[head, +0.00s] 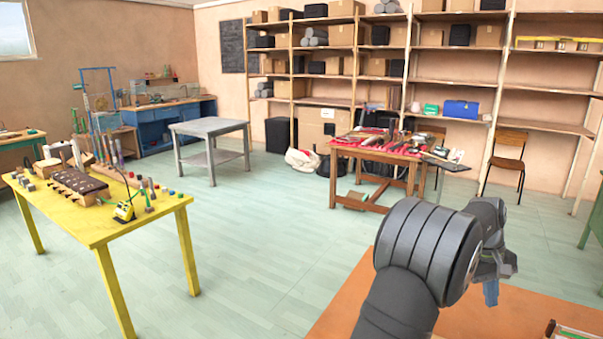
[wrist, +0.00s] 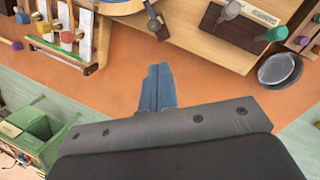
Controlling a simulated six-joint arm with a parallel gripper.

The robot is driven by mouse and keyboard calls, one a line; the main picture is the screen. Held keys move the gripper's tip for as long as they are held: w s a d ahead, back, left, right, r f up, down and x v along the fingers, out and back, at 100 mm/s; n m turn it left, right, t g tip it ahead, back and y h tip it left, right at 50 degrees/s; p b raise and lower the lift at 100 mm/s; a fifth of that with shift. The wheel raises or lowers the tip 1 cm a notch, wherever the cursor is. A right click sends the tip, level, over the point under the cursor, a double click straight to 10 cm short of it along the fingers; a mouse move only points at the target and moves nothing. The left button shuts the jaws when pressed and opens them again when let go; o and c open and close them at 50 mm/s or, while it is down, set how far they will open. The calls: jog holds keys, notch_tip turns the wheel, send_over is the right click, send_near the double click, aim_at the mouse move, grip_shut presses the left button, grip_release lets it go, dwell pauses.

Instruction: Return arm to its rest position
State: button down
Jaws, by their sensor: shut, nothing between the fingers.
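My gripper (wrist: 158,88) shows in the wrist view as two blue fingers pressed together, with nothing between them. It hangs over a bare strip of the orange table (wrist: 105,85). In the head view my gripper (head: 491,292) is at the lower right, partly hidden behind my grey wrist, above the orange tabletop (head: 470,318).
A green bin (wrist: 45,125) is at lower left. A yellow table (head: 95,225) stands left in the head view.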

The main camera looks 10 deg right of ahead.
jog(key=shift+s+d+r+n+t, duration=0.15)
jog(key=shift+s+r+n, duration=0.15)
jog(key=shift+n, duration=0.3)
jog(key=shift+s+d+r+n+t, duration=0.15)
jog(key=shift+s+r+n, duration=0.1)
jog(key=shift+n, duration=0.35)
